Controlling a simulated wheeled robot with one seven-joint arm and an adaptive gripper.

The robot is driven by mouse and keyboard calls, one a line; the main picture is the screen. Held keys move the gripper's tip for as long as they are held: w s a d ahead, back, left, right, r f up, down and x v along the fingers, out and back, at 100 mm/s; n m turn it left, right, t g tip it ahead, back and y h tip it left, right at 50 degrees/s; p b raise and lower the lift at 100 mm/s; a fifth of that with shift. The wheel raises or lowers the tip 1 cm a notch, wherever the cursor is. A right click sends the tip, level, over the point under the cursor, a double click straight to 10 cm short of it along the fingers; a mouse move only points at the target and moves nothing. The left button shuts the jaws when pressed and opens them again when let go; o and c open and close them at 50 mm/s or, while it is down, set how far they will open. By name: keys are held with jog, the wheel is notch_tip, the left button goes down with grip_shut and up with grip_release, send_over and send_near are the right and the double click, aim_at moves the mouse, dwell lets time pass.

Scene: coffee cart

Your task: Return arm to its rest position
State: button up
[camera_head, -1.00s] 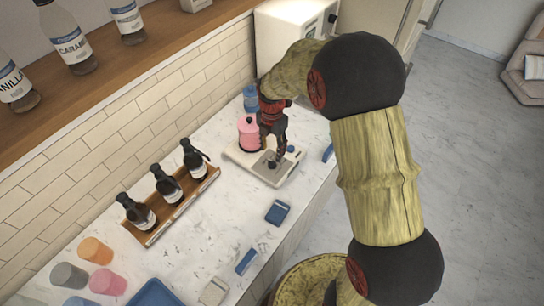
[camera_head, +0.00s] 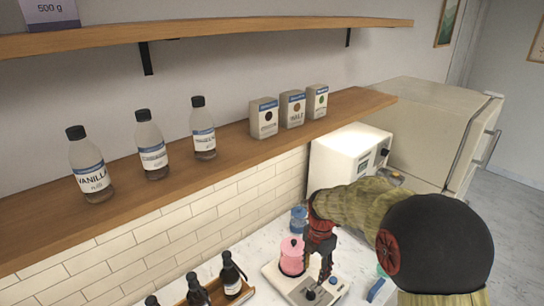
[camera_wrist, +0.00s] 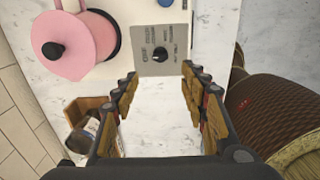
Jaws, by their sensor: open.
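My gripper (camera_wrist: 160,100) is open and empty in the wrist view, its two fingers apart over the white marble counter (camera_wrist: 160,142). A pink lidded pot (camera_head: 292,257) stands on that appliance, left of my gripper. The pot (camera_wrist: 75,45) also shows at the upper left of the wrist view, beside a grey control panel (camera_wrist: 163,55). My arm reaches in from the right of the head view.
Syrup bottles (camera_head: 150,148) and small boxes (camera_head: 292,108) stand on a wooden shelf (camera_head: 110,215). A white machine (camera_head: 348,155) and a fridge (camera_head: 430,125) are behind.

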jog(key=s+r+m+t+b, duration=0.2)
jog(key=s+r+m+b, duration=0.3)
jog(key=s+m, duration=0.7)
jog(key=s+r+m+t+b, duration=0.3)
jog(key=s+r+m, duration=0.3)
jog(key=s+m, duration=0.7)
jog(key=shift+s+r+t+b, duration=0.15)
jog(key=shift+s+t+b, duration=0.15)
jog(key=shift+s+b, duration=0.55)
